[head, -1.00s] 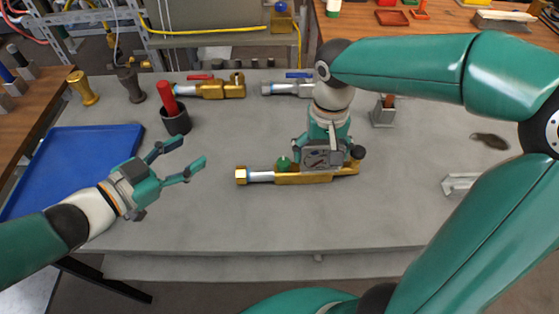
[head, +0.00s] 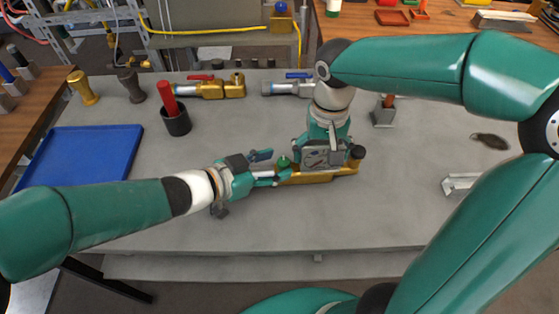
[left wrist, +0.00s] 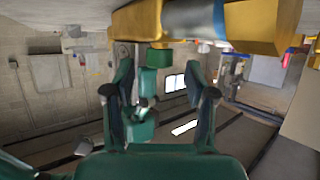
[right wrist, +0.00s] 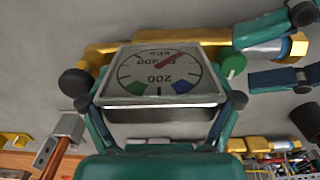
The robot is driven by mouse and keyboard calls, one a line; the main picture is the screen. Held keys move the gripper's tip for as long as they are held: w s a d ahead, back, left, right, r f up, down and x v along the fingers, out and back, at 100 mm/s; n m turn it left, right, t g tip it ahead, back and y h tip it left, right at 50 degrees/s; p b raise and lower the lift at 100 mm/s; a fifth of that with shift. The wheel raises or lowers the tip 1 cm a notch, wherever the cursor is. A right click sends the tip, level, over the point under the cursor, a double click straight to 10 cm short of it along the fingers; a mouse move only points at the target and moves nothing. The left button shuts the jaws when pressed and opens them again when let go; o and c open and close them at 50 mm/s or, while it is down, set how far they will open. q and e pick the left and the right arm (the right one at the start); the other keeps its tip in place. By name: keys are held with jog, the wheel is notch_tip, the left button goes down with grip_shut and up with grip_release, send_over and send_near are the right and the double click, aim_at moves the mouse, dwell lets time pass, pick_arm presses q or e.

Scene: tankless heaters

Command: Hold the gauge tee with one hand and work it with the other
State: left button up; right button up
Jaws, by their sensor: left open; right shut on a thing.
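The gauge tee (head: 312,178) lies along the middle of the grey bench, a brass body with a square dial gauge (right wrist: 160,75), a green knob (head: 283,161) and a black cap (head: 357,152). My right gripper (right wrist: 157,105) is shut on the gauge housing from above. My left gripper (head: 277,167) is open at the tee's left end. In the right wrist view its fingers lie on either side of the steel pipe (right wrist: 262,53) and brass end nut (right wrist: 293,47). In the head view it hides the nut. The brass body (left wrist: 250,25) fills the top of the left wrist view.
Behind stand a brass valve with red lever (head: 212,89) and a steel valve with blue lever (head: 288,88). A black cup (head: 177,124) holds a red-handled thing. A blue tray (head: 85,155) lies left, a grey bracket (head: 460,184) right. The bench front is clear.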

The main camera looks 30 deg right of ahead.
pick_arm(q)
jog(key=shift+x, duration=1.05)
grip_shut()
